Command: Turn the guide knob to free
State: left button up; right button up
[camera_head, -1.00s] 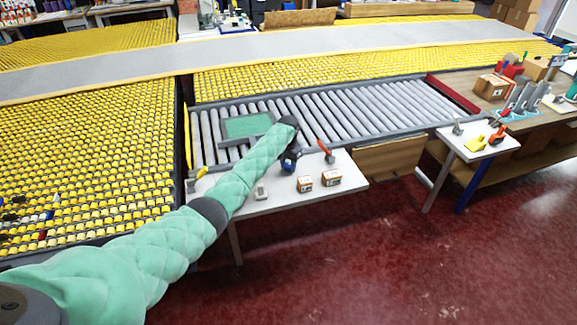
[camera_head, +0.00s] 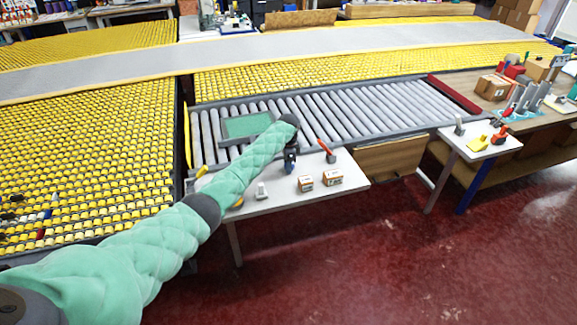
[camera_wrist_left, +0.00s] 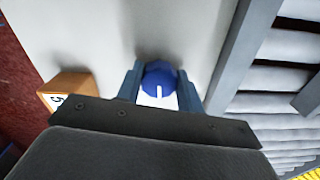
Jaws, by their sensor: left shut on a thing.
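The guide knob (camera_wrist_left: 160,76) is round and blue with a short white line on its top, in the middle of the left wrist view. It sits over a pale table top (camera_wrist_left: 110,35). My left gripper (camera_wrist_left: 160,92) has one blue-grey finger on each side of the knob and is shut on it. The white line points toward the gripper's body in this view. In the head view my left gripper (camera_head: 290,163) points down over the white side table (camera_head: 280,202), and the knob cannot be told apart from the fingers there. My right gripper is not in view.
Two small cardboard boxes (camera_head: 318,181) stand on the white table right of the gripper. A red-handled tool (camera_head: 326,149) stands close behind them. A small grey block (camera_head: 262,190) lies to the left. The roller bed (camera_head: 350,110) runs behind, with a green panel (camera_head: 248,125) on it.

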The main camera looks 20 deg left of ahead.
pick_arm(q)
jog(key=shift+m, duration=0.5)
jog(key=o, duration=1)
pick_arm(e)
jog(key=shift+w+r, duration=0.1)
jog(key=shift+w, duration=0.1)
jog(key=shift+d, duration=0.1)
pick_arm(q)
jog(key=shift+w+r, duration=0.1)
jog(key=shift+r, duration=0.1)
jog(key=shift+r+b, duration=0.35)
jog(key=shift+b, duration=0.1)
notch_tip(320, 180, up, 6)
jog(key=shift+r+b, duration=0.1)
jog(key=shift+b, duration=0.95)
jog(key=shift+r, duration=0.25)
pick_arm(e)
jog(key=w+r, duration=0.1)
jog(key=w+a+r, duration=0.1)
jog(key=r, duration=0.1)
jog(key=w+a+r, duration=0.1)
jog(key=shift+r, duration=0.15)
